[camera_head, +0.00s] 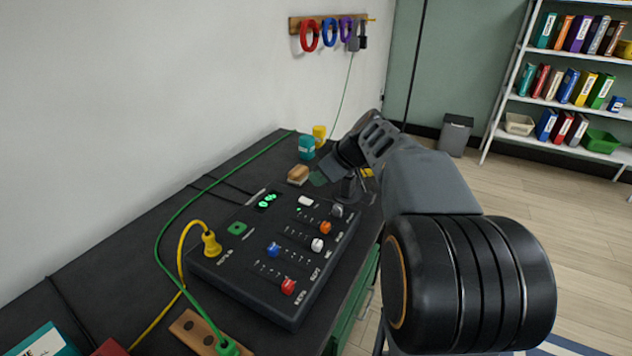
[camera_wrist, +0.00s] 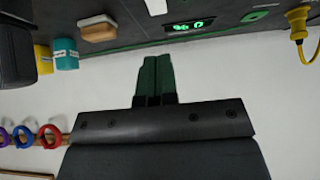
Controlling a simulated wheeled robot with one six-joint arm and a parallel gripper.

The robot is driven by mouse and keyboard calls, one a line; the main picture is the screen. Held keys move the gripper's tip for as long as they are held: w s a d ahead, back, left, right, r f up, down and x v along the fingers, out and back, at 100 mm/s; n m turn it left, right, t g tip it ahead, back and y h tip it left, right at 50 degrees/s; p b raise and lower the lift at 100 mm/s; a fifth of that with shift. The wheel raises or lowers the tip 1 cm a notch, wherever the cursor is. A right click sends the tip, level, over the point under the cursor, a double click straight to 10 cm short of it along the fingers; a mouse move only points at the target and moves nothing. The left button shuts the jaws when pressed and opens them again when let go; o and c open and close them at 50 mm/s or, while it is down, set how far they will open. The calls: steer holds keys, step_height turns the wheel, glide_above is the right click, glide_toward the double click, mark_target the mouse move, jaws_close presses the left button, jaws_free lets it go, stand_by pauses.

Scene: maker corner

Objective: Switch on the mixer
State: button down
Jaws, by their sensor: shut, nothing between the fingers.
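The mixer (camera_head: 255,285) is a dark box on the black bench, with sliders in blue, red, white and orange and a dark knob. Its small display (camera_head: 267,201) glows green, and a green light shows beside a white rocker-like button (camera_head: 306,201). My gripper (camera_head: 318,178) hangs beyond the mixer's far edge, near a wooden-backed brush. In the wrist view its green fingers (camera_wrist: 155,76) are together and empty. The display (camera_wrist: 190,24) and white button (camera_wrist: 156,6) show at the top of that view.
The brush (camera_head: 298,174), a teal jar (camera_head: 306,147) and a yellow jar (camera_head: 319,135) stand behind the mixer. Colored rings (camera_head: 309,36) hang on the wall. A shelf (camera_head: 570,97) stands right.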

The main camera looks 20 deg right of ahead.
steer(key=s+f+p+v, duration=0.1)
steer(key=v, duration=0.7)
steer(key=shift+s+d, duration=0.3)
steer(key=shift+d, duration=0.2)
steer(key=shift+r, duration=0.15)
